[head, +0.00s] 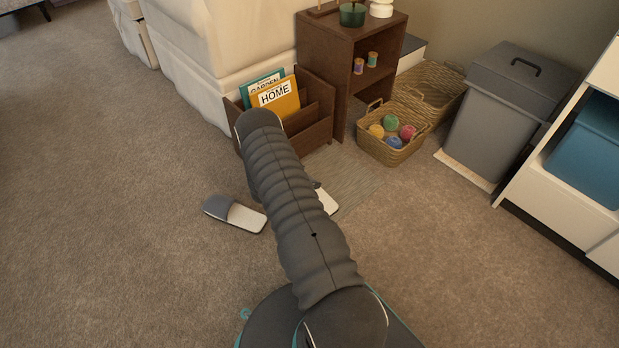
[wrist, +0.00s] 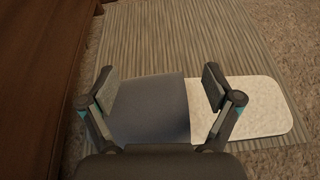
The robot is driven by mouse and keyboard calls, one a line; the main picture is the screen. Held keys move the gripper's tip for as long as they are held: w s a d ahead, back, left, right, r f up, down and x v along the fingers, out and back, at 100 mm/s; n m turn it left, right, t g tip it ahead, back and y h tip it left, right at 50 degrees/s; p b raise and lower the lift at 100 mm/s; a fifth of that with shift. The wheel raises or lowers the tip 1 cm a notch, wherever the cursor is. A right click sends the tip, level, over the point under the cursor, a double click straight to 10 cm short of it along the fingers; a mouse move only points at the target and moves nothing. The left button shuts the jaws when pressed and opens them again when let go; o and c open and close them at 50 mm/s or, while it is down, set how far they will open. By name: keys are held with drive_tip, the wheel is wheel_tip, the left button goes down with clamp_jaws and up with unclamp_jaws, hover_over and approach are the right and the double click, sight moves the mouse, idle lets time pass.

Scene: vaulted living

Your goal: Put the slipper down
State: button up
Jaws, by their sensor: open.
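A slipper with a grey upper and white sole (wrist: 256,104) lies on the striped mat (wrist: 165,35) in the wrist view. My gripper (wrist: 160,86) is open, with one finger on each side of the grey upper; I cannot tell whether either finger touches it. In the head view my arm hides most of this slipper, and only part of its white sole (head: 328,201) shows, on the mat (head: 352,186). A matching slipper (head: 236,213) lies on the carpet to the left of my arm.
A wooden magazine rack (head: 318,128) stands just behind the mat. A basket of yarn balls (head: 392,151) and a grey bin (head: 503,112) stand to the right. A white bed or sofa (head: 205,50) is behind. The carpet at left is clear.

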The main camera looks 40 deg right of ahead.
drive_tip(key=shift+r, duration=0.15)
drive_tip(key=shift+a+r, duration=0.1)
drive_tip(key=shift+a, duration=0.1)
drive_tip(key=w+p+v, duration=0.1)
drive_tip(key=v, duration=1)
drive_tip(key=s+a+r+m+g+y, duration=0.1)
drive_tip(key=s+a+r+m+y, duration=0.15)
drive_tip(key=r, duration=0.85)
drive_tip(key=s+a+r+m+y, duration=0.1)
drive_tip(key=s+a+r+m, duration=0.2)
drive_tip(key=r, duration=0.8)
drive_tip(key=s+a+r+m+g+y, duration=0.1)
drive_tip(key=s+r+m+y, duration=0.3)
drive_tip(key=r, duration=0.6)
drive_tip(key=s+a+r+m+t+y, duration=0.3)
drive_tip(key=s+a+r+m, duration=0.1)
drive_tip(key=s+a+r, duration=0.4)
drive_tip(key=s+a+r+m+t+y, duration=0.3)
drive_tip(key=s+a+r, duration=0.5)
drive_tip(key=s, duration=0.4)
drive_tip(key=shift+s+a+r+m+t, duration=0.15)
drive_tip(key=shift+s+r+m+t, duration=0.2)
drive_tip(key=shift+m, duration=0.3)
